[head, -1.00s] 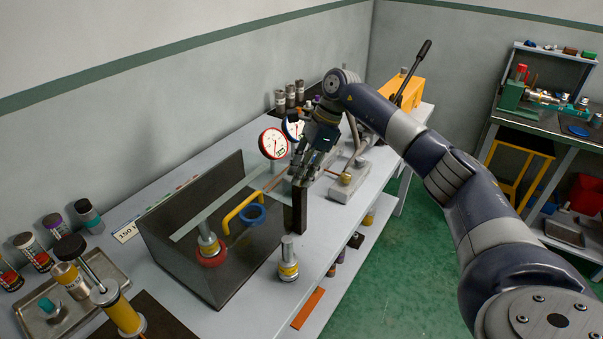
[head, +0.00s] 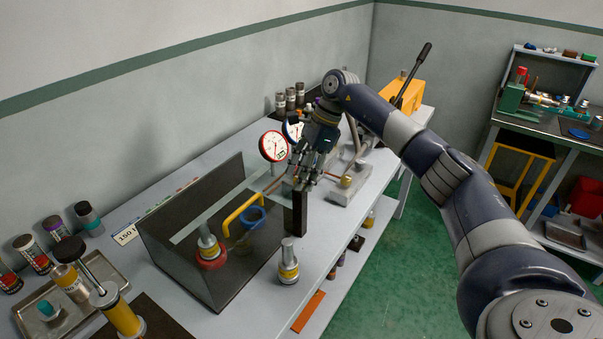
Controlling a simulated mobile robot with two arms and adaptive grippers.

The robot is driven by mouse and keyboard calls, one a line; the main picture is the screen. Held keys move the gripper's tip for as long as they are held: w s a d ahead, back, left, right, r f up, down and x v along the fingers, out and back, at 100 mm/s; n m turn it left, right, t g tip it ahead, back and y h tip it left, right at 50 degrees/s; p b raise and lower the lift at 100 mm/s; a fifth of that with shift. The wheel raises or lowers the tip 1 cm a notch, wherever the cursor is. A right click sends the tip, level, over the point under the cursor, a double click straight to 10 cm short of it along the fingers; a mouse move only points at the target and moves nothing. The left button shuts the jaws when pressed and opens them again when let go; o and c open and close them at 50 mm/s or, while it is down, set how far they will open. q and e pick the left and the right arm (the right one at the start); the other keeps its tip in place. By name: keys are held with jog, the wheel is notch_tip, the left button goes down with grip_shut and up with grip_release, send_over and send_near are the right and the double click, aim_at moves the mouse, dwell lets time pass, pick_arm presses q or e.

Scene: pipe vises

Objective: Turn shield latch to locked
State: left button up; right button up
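The shield (head: 190,280) is a dark see-through box on the bench, with a yellow handle (head: 238,212) on it. A dark upright post (head: 300,215) stands at its right end. My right gripper (head: 304,184) points down at the top of this post, close to the shield's right end. The fingers cover that spot, so I cannot make out the latch or its position. The fingers' gap is too small and dark to tell whether they hold anything. My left gripper is not in view.
A red-rimmed gauge (head: 273,146) stands just behind the gripper. A grey metal block with a brass ball (head: 346,181) is to its right. A loose steel-and-yellow fitting (head: 288,262) stands on the bench in front of the shield. A red-based fitting (head: 210,252) is inside the shield.

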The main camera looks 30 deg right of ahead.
jog(key=v, duration=1.2)
dwell(0.4)
